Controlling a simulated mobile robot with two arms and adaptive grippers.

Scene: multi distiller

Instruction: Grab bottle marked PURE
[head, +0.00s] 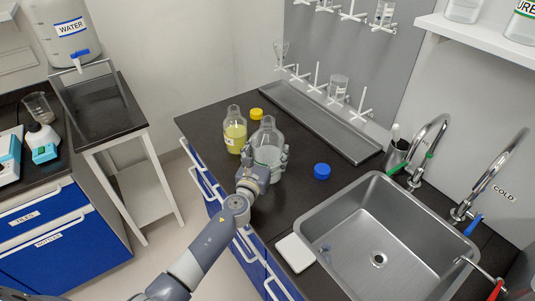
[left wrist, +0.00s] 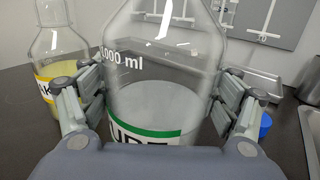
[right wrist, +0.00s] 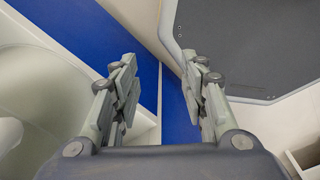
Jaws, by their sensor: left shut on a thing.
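The clear glass bottle (head: 267,142) stands upright on the dark counter behind the left sink edge. In the left wrist view the bottle (left wrist: 160,85) shows a green-edged label (left wrist: 150,134) whose readable part ends in "URE", and a clear or greyish content. My left gripper (head: 270,161) has its fingers on both sides of the bottle and is shut on it; its fingers also show in the left wrist view (left wrist: 158,100). My right gripper (right wrist: 160,85) is open and empty in the right wrist view, above a blue and white surface; it is out of the head view.
A bottle with yellow liquid (head: 235,131) stands just left of the held bottle. A yellow cap (head: 256,114) and a blue cap (head: 322,171) lie on the counter. A steel sink (head: 345,235) is to the right, a drying rack with a tray (head: 320,121) behind.

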